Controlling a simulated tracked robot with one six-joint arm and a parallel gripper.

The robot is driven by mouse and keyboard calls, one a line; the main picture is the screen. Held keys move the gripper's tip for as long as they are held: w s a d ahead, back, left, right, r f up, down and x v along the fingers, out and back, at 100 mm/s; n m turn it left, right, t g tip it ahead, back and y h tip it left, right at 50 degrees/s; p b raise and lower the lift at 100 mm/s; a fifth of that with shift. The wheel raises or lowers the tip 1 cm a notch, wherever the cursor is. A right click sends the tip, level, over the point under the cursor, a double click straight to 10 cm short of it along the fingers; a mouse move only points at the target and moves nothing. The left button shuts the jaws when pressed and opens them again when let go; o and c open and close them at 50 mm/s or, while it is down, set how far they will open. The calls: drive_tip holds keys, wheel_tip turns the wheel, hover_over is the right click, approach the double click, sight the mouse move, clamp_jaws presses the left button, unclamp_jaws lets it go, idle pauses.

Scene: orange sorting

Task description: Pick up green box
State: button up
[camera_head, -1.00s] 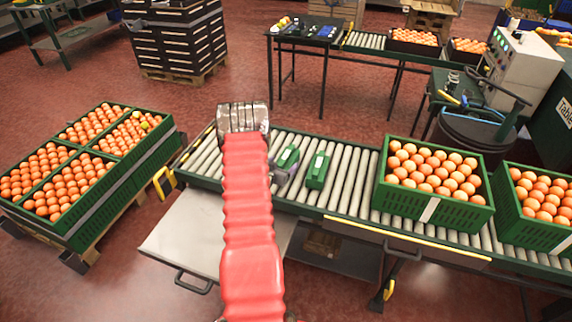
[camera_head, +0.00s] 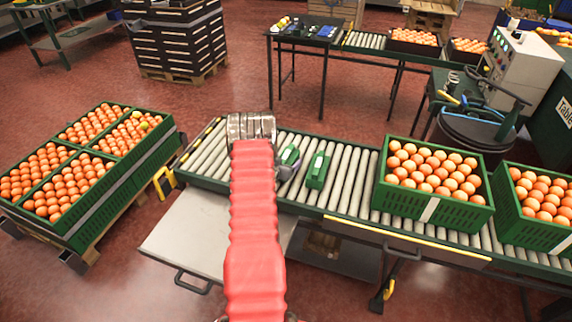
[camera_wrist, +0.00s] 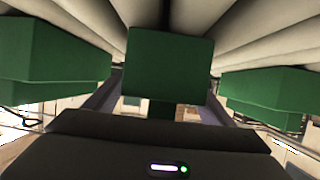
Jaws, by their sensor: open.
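Two small green boxes show on the roller conveyor (camera_head: 345,175) in the head view: a left one (camera_head: 290,154) close to my gripper and a right one (camera_head: 318,170) just beyond it. My gripper (camera_head: 290,170) is mostly hidden by my red arm; a grey part of it shows at the left box. In the wrist view, a green box (camera_wrist: 169,62) stands centrally between the open fingers of my gripper (camera_wrist: 157,100). One green box (camera_wrist: 50,65) is at the left and another (camera_wrist: 270,88) at the right there. I cannot tell whether the fingers touch the middle box.
Two green crates of oranges, a nearer one (camera_head: 430,205) and one at the edge (camera_head: 538,225), stand on the conveyor's right. Several orange crates (camera_head: 125,200) are stacked on a pallet at left. A metal shelf (camera_head: 190,240) lies before the conveyor. Rollers between boxes and crates are clear.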

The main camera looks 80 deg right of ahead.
drive_tip(key=shift+c, duration=0.7)
drive_tip(key=c, duration=1.2)
drive_tip(key=shift+r, duration=0.2)
wheel_tip(320, 180, up, 10)
drive_tip(key=shift+f, duration=0.1)
